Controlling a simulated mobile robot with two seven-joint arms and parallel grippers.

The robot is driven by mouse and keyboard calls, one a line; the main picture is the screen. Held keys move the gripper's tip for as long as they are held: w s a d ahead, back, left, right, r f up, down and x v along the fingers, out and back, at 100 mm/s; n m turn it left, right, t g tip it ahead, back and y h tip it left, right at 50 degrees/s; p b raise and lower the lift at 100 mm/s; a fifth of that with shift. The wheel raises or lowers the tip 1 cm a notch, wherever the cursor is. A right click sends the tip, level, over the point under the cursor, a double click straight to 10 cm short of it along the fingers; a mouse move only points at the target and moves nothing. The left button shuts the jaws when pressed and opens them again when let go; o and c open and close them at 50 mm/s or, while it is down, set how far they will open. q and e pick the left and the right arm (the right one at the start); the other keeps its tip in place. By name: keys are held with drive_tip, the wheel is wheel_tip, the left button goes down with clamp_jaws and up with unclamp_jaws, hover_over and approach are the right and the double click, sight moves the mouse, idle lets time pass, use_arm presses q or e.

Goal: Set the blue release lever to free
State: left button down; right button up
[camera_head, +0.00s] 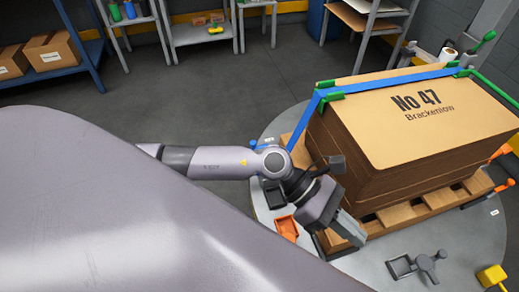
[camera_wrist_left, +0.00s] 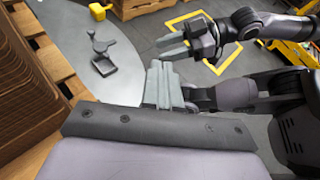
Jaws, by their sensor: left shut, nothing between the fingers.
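In the head view my left gripper (camera_head: 350,232) is at the near corner of the pallet, low beside the stack. It is shut and empty; its fingers also show in the left wrist view (camera_wrist_left: 160,84). A grey lever (camera_head: 428,264) on a flat base stands on the round plate (camera_head: 470,240), right of the gripper; it also shows in the wrist view (camera_wrist_left: 100,45). An orange part (camera_head: 287,228) lies left of the gripper. My right gripper (camera_wrist_left: 174,46) shows in the wrist view; its opening is unclear.
A cardboard stack (camera_head: 410,120) marked No 47 stands on a wooden pallet (camera_head: 400,213), with a blue strap (camera_head: 395,82) and green corner pieces. An orange handle (camera_head: 500,152) is at the right. A yellow block (camera_head: 491,276) sits near the plate's right edge. Shelves stand behind.

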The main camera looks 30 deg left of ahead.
use_arm(q)
drive_tip(key=w+a+f+m+y+b, duration=0.35)
drive_tip(key=a+f+m+y, duration=0.25)
drive_tip(key=a+f, duration=0.2)
drive_tip(key=w+a+m+t+y+b, duration=0.1)
drive_tip(key=w+a+y, duration=0.4)
drive_tip(key=a, duration=0.6)
drive_tip(key=w+a+f+m+t+y+b, duration=0.1)
drive_tip(key=w+a+m+y, duration=0.3)
drive_tip(key=a, duration=0.8)
drive_tip(key=shift+w+m+t+y+b, duration=0.3)
drive_tip(key=shift+w+t+y+b, duration=0.35)
drive_tip(key=shift+w+t, duration=0.25)
drive_tip(key=shift+f, duration=0.2)
